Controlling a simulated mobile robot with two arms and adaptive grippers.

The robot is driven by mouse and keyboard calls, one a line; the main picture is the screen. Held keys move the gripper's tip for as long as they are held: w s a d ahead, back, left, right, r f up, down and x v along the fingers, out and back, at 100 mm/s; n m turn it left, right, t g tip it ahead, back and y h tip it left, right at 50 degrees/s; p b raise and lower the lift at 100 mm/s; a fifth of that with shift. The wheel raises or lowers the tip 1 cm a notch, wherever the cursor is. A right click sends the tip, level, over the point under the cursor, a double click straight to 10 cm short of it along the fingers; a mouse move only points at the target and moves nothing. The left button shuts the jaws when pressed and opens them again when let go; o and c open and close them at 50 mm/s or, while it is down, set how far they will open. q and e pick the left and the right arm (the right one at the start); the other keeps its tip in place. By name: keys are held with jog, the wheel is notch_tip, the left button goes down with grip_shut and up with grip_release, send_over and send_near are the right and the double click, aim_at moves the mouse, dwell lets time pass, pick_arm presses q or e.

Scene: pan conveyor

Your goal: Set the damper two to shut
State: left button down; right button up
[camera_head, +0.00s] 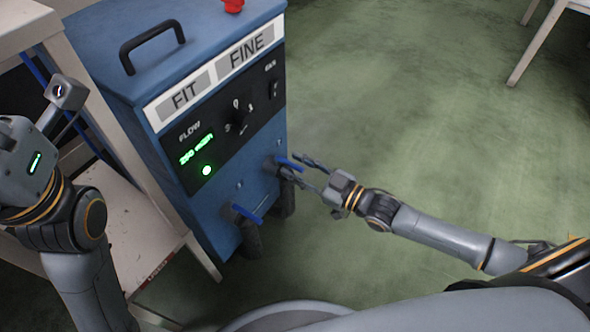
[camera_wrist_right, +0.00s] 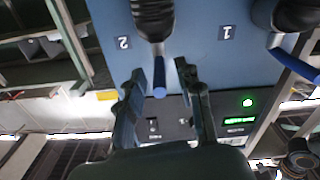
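The damper two lever is a blue handle (camera_head: 289,163) on the lower front of the blue machine, at its right. In the right wrist view the blue lever (camera_wrist_right: 159,77) lines up with its black pipe, near the label "2" (camera_wrist_right: 123,42). My right gripper (camera_head: 295,167) is open at this lever. In the wrist view its two fingers (camera_wrist_right: 158,80) stand on either side of the lever's end; contact is not clear. The damper one lever (camera_head: 247,211) is at the lower left; it also shows in the wrist view (camera_wrist_right: 295,66). My left gripper's body (camera_head: 30,160) shows at the left; its fingers do not show.
The blue machine (camera_head: 215,205) has a black control panel with a green display (camera_head: 197,150), a lit green lamp (camera_head: 206,170) and a knob (camera_head: 238,121). A pale table (camera_head: 120,210) stands close at its left. The green floor right of the machine is open.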

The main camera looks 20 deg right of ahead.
jog(key=shift+w+a, duration=0.25)
jog(key=shift+w, duration=0.1)
jog(key=shift+c, duration=0.5)
grip_shut()
